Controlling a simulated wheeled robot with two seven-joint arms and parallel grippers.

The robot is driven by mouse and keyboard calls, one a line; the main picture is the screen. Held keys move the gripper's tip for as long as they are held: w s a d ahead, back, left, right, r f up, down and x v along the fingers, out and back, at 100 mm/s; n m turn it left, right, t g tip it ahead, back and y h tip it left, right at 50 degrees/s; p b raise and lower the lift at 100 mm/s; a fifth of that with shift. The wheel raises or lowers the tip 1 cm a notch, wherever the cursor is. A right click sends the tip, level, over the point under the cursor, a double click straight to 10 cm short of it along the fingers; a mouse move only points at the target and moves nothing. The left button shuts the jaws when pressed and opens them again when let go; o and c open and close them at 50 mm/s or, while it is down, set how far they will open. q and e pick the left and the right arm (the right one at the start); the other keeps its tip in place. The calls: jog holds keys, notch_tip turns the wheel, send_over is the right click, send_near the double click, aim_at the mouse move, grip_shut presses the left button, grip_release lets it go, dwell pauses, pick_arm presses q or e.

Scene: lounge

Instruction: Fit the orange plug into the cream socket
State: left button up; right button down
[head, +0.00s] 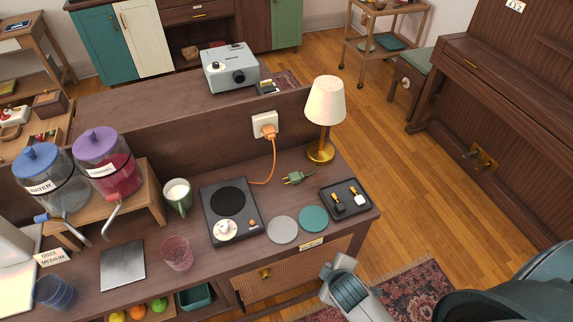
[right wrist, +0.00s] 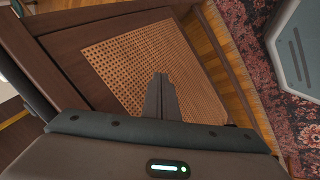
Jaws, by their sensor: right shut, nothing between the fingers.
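The orange plug (head: 269,132) sits at the front of the cream socket (head: 259,121) on the raised panel behind the counter. It appears to be in the socket, though its prongs are hidden. Its orange cord runs down to the black hot plate (head: 230,198). My right gripper is low in front of the counter, well away from the plug, with its arm at the bottom of the head view. In the right wrist view its fingers (right wrist: 161,82) are together and empty, in front of a woven cane panel (right wrist: 145,60). My left gripper is not in view.
A green plug (head: 293,179) lies on the counter beside the brass lamp (head: 322,150). A black tray (head: 345,202) with small items and two round coasters are near the right edge. A projector (head: 230,70) sits on the ledge above.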

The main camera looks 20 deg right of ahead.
aim_at(272, 139)
jog(key=shift+n+t+h, duration=0.4)
jog(key=shift+n+t, duration=0.4)
jog(key=r, duration=0.4)
jog(key=w+d+r+p, duration=0.1)
jog(key=r, duration=0.4)
jog(key=w+r, duration=0.1)
jog(key=r, duration=0.3)
jog(key=shift+d+r, duration=0.15)
jog(key=shift+r, duration=0.05)
jog(key=w+r+n+t, duration=0.1)
jog(key=w+r+n, duration=0.1)
jog(key=w+n, duration=0.1)
jog(key=w+r+n+t, duration=0.2)
jog(key=w+n, duration=0.2)
jog(key=w+r+n+t, duration=0.2)
jog(key=w+n, duration=0.1)
jog(key=w, duration=0.1)
jog(key=shift+w+a+h, duration=0.15)
jog(key=shift+a+h, duration=0.15)
jog(key=shift+h, duration=0.1)
jog(key=w+a+r+n+t+y, duration=0.4)
jog(key=w+a+r+n, duration=0.2)
jog(key=n, duration=0.9)
jog(key=shift+w+a+n+t, duration=0.3)
jog(key=shift+w+t, duration=0.1)
jog(key=shift+w, duration=0.6)
jog(key=shift+w, duration=0.15)
jog(key=shift+w+b, duration=0.4)
jog(key=shift+w, duration=2.7)
